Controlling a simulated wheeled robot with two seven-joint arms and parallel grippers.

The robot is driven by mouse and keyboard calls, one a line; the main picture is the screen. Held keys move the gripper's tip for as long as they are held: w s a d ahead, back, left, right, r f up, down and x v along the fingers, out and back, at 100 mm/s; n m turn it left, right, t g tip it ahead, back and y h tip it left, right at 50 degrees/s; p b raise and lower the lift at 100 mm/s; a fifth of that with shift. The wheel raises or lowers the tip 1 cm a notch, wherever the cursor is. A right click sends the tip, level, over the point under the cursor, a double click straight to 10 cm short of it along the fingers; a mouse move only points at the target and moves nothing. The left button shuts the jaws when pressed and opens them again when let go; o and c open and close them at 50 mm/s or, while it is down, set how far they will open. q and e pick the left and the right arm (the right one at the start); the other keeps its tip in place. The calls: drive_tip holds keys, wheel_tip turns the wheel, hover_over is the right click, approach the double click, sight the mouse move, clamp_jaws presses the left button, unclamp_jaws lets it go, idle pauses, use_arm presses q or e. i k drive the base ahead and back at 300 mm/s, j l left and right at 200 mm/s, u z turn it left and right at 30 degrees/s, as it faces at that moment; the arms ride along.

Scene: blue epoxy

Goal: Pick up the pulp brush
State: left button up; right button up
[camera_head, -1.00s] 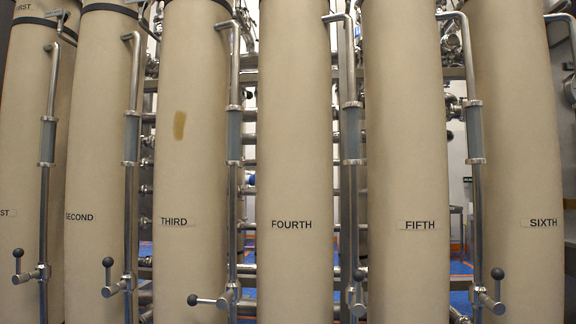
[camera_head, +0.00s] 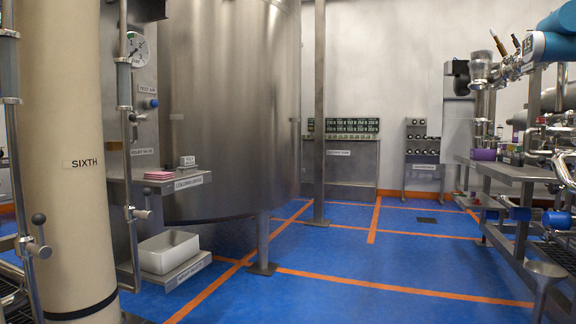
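I see no pulp brush that I can make out in the head view. Neither of my grippers shows in this view.
The column marked SIXTH (camera_head: 62,130) stands at left, beside a steel shelf (camera_head: 150,183) with pink pads (camera_head: 158,175) and a white bin (camera_head: 168,252) below. A large steel tank (camera_head: 230,110) stands behind. A steel bench (camera_head: 515,170) runs along the right. Blue floor (camera_head: 340,255) is open between.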

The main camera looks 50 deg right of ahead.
sight(187, 167)
drive_tip(key=z, duration=1.05)
